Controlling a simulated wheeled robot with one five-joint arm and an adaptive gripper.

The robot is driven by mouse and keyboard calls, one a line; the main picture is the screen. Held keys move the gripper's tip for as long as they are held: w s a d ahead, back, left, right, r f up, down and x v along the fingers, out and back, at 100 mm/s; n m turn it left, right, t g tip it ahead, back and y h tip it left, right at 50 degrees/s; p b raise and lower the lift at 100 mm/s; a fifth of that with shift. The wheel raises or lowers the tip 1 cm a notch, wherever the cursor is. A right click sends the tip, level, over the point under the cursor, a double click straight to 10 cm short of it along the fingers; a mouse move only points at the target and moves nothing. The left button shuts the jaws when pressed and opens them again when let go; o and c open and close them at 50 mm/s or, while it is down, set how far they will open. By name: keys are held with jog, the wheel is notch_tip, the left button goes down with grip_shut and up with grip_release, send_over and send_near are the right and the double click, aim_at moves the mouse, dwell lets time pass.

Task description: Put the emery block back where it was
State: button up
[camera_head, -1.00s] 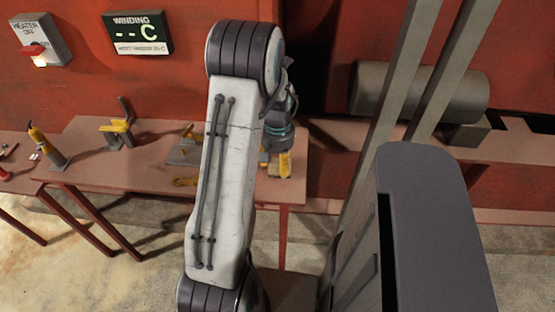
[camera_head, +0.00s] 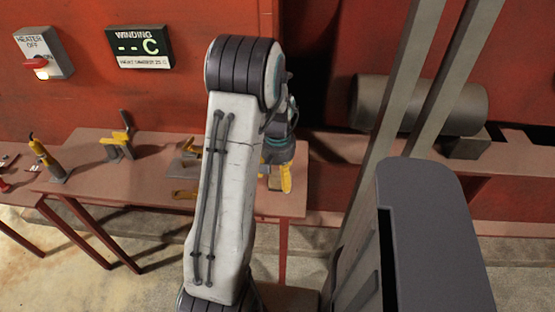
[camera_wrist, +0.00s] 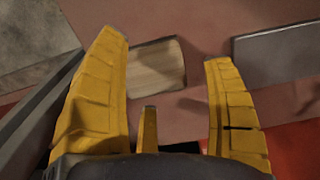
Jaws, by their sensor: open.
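My gripper (camera_wrist: 166,49) has yellow fingers spread apart in the wrist view. A block with a flat tan, wood-like face (camera_wrist: 157,67), probably the emery block, lies on the brownish-red table below, seen between the fingers and closer to the left one. No finger visibly clamps it. In the head view my gripper (camera_head: 275,178) is low over the right end of the table (camera_head: 225,204), partly behind my arm. The block is hard to make out there.
A grey plate (camera_wrist: 280,55) lies right of the block in the wrist view. On the table's left stand a yellow-and-grey clamp-like tool (camera_head: 118,145) and a yellow-handled tool (camera_head: 45,158). A heater switch (camera_head: 43,53) and winding display (camera_head: 141,47) are on the red wall.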

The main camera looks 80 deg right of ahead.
aim_at(277, 176)
notch_tip(277, 176, up, 11)
jog(key=b, duration=0.3)
jog(key=w+a+r+n+h, duration=0.1)
jog(key=w+a+r+n, duration=0.25)
jog(key=w+a, duration=0.6)
jog(key=w+a+r+n, duration=0.2)
jog(key=w+a+n, duration=0.2)
jog(key=w+a, duration=0.55)
jog(key=w+a+f+n+t+y, duration=0.1)
jog(key=a+n+t, duration=0.2)
jog(key=a+n, duration=0.6)
jog(key=a, duration=1.2)
jog(key=shift+w+f+n, duration=0.15)
jog(key=shift+f+n, duration=0.2)
notch_tip(277, 176, up, 4)
jog(key=p, duration=0.3)
jog(key=shift+d+p, duration=0.15)
jog(key=shift+p, duration=0.2)
